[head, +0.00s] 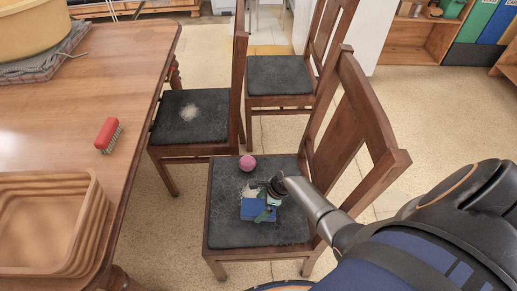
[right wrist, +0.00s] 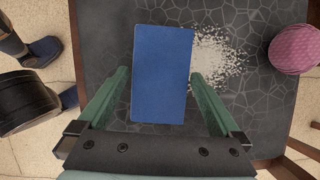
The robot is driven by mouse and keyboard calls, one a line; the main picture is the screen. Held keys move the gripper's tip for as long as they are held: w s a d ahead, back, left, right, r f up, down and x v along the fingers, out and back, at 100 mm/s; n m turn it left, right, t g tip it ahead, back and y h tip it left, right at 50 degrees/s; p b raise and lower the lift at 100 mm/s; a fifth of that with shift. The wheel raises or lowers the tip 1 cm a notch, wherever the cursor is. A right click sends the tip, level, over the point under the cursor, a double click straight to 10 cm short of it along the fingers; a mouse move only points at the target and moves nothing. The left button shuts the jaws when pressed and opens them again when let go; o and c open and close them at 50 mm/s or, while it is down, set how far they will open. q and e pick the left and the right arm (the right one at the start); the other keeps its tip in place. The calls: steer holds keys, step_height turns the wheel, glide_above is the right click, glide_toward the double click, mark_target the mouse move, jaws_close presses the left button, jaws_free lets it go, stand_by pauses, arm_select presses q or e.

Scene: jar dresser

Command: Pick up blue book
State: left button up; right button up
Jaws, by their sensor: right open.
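The blue book (head: 257,211) lies flat on the dark cracked-pattern seat of the nearest wooden chair. In the right wrist view the blue book (right wrist: 162,60) shows its plain cover, upright in the picture and slightly tilted. My right gripper (head: 263,204) is over the book in the head view. In the right wrist view its two green fingers (right wrist: 159,74) are spread wide, one on each side of the book, with nothing between them gripped. I cannot tell the height of the fingertips above the seat. My left gripper is not in view.
A pink ball (head: 247,163) sits on the same chair seat (head: 226,190), behind the book. The chair's back (head: 352,130) stands close to my right arm. A wooden table (head: 130,75) at left holds a red brush (head: 107,134) and stacked trays (head: 45,222).

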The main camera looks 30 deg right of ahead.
steer(key=shift+x, duration=0.95)
steer(key=c, duration=1.5)
